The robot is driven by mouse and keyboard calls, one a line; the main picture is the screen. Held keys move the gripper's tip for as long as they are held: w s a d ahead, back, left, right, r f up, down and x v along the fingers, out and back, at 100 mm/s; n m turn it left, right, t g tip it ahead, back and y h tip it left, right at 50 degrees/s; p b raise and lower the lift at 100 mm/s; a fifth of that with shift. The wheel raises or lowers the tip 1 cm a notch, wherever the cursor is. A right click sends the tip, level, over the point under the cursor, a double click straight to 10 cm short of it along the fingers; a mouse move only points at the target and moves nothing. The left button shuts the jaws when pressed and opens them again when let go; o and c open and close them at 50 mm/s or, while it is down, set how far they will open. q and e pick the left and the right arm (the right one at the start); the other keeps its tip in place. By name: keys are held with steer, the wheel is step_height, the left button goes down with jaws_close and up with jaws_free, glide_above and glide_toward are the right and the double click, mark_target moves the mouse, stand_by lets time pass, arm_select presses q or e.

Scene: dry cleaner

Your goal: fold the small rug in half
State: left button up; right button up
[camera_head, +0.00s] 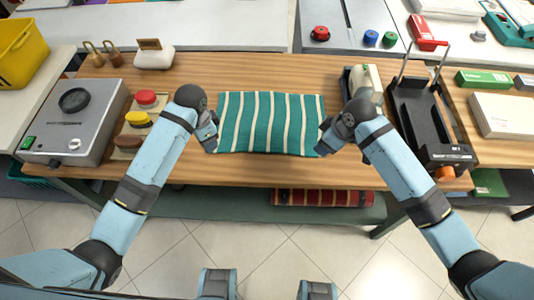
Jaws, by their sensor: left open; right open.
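A small rug (268,122), teal with cream stripes, lies flat on the wooden table near its front edge. My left gripper (213,146) is at the rug's near left corner. My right gripper (324,148) is at the rug's near right corner. Both grippers are open; their fingertips are small and partly hidden by my own wrists. I cannot tell whether they touch the rug.
A grey device with a black knob (75,101) and several coloured pads stand left of the rug. A whitish bottle (366,79) and a black device (430,125) stand to the right. A red striped textile (320,197) lies below the table. Wood behind the rug (260,70) is clear.

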arm_select(q)
steer(key=shift+m, duration=0.3)
steer(key=shift+w+a+f, duration=0.1)
steer(key=shift+w+f, duration=0.4)
steer(key=shift+f, duration=0.65)
steer(key=shift+w+d+f, duration=0.1)
steer(key=shift+w+f, duration=0.35)
steer(key=shift+f, duration=0.75)
steer(key=shift+w+a+f, duration=0.1)
steer(key=shift+w+f, duration=0.4)
steer(key=shift+f, duration=0.65)
arm_select(e)
steer(key=shift+n, duration=0.3)
steer(key=shift+w+d+f, duration=0.1)
steer(key=shift+w+f, duration=0.4)
steer(key=shift+f, duration=0.75)
steer(key=shift+w+d+f, duration=0.1)
steer(key=shift+w+f, duration=0.4)
steer(key=shift+f, duration=0.7)
steer(key=shift+w+d+f, duration=0.1)
steer(key=shift+w+f, duration=0.4)
steer(key=shift+f, duration=0.75)
arm_select(q)
steer(key=shift+f, duration=0.2)
arm_select(e)
steer(key=shift+f, duration=0.2)
